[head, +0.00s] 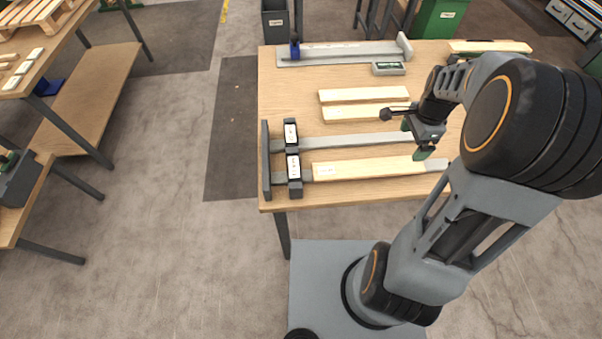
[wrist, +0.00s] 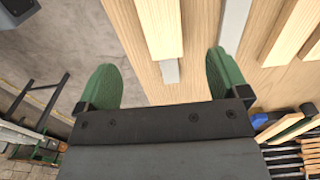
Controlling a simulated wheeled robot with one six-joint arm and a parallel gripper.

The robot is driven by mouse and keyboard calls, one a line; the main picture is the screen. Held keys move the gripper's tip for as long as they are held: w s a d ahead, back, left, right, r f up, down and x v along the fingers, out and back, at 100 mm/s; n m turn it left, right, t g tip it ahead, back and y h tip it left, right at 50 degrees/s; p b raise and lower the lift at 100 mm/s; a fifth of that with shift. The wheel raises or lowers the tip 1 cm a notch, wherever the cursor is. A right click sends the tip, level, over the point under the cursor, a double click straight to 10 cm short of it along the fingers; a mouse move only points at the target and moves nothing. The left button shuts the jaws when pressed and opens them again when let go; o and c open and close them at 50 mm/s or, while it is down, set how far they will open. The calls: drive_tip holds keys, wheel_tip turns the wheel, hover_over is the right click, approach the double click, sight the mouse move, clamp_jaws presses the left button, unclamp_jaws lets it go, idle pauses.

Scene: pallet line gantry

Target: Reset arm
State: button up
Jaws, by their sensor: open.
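My arm reaches up from its base at the lower right of the head view and over the table (head: 285,100). My gripper (head: 424,148) hangs above the table's right part, near the right end of a board (head: 365,169) lying in the grey rail fixture. In the wrist view my gripper (wrist: 165,85) shows two green fingers spread wide apart. Nothing is between the fingertips. The same board (wrist: 160,28) lies beyond and below the fingers, with a grey rail end showing past it. I cannot tell the exact height of the fingers above the table.
Two loose boards (head: 364,96) lie mid-table. A long grey gauge (head: 340,52) with a blue slider and a small display box (head: 388,69) sit at the back. Another board (head: 490,46) is at the back right. A workbench (head: 85,90) stands left, across open floor (head: 160,220).

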drive_tip(key=shift+r, duration=1.35)
drive_tip(key=s+a+r+n+t, duration=0.4)
drive_tip(key=s+a+r+n, duration=0.3)
drive_tip(key=n, duration=0.9)
drive_tip(key=s+a, duration=0.3)
drive_tip(key=a, duration=0.2)
drive_tip(key=shift+s+r+n, duration=0.15)
drive_tip(key=shift+s+n, duration=0.15)
drive_tip(key=shift+d, duration=0.1)
